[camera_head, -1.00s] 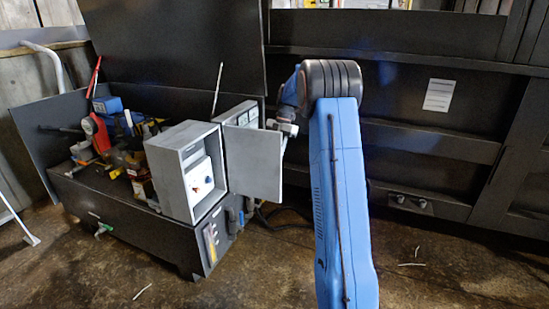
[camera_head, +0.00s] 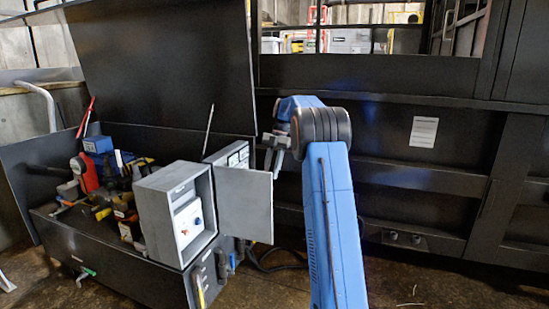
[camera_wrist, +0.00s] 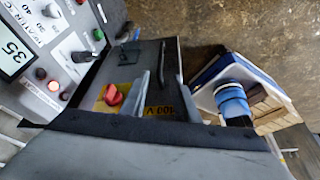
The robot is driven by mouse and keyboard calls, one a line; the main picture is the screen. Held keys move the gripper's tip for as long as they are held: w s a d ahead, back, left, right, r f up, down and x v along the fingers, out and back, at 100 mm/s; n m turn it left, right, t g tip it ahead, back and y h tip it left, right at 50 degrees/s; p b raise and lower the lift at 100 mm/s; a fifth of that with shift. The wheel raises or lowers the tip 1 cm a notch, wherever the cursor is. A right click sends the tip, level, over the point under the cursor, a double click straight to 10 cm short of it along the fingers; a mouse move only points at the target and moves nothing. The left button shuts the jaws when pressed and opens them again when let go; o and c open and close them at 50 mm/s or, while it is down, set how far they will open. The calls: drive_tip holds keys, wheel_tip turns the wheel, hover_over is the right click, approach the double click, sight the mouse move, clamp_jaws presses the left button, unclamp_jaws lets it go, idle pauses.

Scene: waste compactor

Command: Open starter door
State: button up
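The grey starter box (camera_head: 170,219) stands on the dark bench at left in the head view. Its flat grey door (camera_head: 245,205) is swung out to the right, and the inside with a light panel and small knobs (camera_head: 190,222) shows. My gripper (camera_head: 274,162) is at the door's upper right corner, fingers pointing down; contact cannot be told. The fingers look apart and empty. In the wrist view a red rotary knob (camera_wrist: 113,97) on a yellow label shows near two grey uprights that look like my fingers. A grey surface fills the lower part.
A bench (camera_head: 110,255) with cluttered tools lies left of the box, under a raised dark lid (camera_head: 165,70). A dark wall with rails (camera_head: 400,150) stands behind my arm. A panel with a display reading 35 (camera_wrist: 12,52) shows in the wrist view. Floor at right is open.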

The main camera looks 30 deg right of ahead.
drive_tip(key=v, duration=0.6)
drive_tip(key=shift+r, duration=0.1)
idle(0.4)
drive_tip(key=s+a+r+m+t+h, duration=0.1)
drive_tip(key=s+a+r+m+h, duration=0.15)
drive_tip(key=s+a+m, duration=0.6)
drive_tip(key=s+a+r+m+t+h, duration=0.1)
drive_tip(key=s+a+r+m+t, duration=0.15)
drive_tip(key=s+a, duration=1.1)
drive_tip(key=s+a+f+m+t, duration=0.1)
drive_tip(key=s+a+f+m, duration=0.1)
drive_tip(key=s+f, duration=0.3)
drive_tip(key=s+a+f+m+t, duration=0.1)
drive_tip(key=s+a+f+m, duration=0.2)
drive_tip(key=s, duration=0.9)
drive_tip(key=s+a+f+m+t, duration=0.1)
drive_tip(key=s+a+f+m, duration=0.2)
drive_tip(key=s+f+m, duration=0.3)
drive_tip(key=s+f, duration=0.1)
drive_tip(key=s, duration=0.2)
drive_tip(key=shift+f+h, duration=0.2)
drive_tip(key=shift+h, duration=0.15)
